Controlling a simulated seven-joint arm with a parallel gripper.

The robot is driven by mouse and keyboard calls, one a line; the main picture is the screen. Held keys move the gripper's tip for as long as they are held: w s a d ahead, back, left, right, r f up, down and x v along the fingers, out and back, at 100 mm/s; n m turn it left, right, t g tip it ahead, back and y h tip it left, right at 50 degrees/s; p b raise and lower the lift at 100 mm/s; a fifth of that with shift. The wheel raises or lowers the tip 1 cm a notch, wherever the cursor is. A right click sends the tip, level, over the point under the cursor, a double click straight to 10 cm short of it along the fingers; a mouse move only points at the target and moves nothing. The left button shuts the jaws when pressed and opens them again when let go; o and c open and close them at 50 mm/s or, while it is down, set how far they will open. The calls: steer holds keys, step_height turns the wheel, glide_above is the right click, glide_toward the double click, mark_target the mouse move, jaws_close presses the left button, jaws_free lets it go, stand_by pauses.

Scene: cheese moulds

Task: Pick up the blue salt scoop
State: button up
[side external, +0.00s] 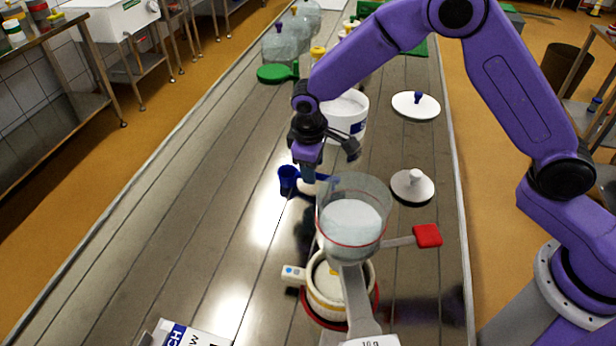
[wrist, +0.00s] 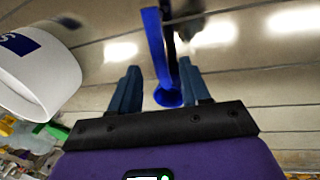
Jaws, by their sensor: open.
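The blue salt scoop (side external: 288,178) lies on the metal table in the side view, left of the glass jar. Its bowl is at the left, and its handle runs right, partly hidden behind my gripper. My gripper (side external: 309,176) points down over the handle, close to the scoop. In the wrist view the scoop (wrist: 155,45) shows between the two spread fingers of my gripper (wrist: 161,92), with a gap on both sides. The fingers do not close on it. Whether they touch the table is unclear.
A glass jar (side external: 352,235) with a red ring stands close to the right, above a cream pot (side external: 326,296). A white bucket (side external: 347,122) stands just behind my gripper. A white lid (side external: 400,192) and a red-handled tool (side external: 427,236) lie right. The table's left side is clear.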

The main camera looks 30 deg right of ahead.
steer(key=shift+w+d+f, duration=0.15)
steer(key=shift+f, duration=0.85)
steer(key=shift+w+d+f, duration=0.1)
steer(key=shift+f, duration=0.85)
jaws_close()
steer(key=shift+r, duration=0.1)
steer(key=shift+r, duration=0.6)
steer(key=s+d+r, duration=0.5)
steer(key=s+r, duration=0.6)
steer(key=s, duration=0.2)
steer(key=shift+d+r, duration=0.2)
steer(key=shift+r, duration=0.15)
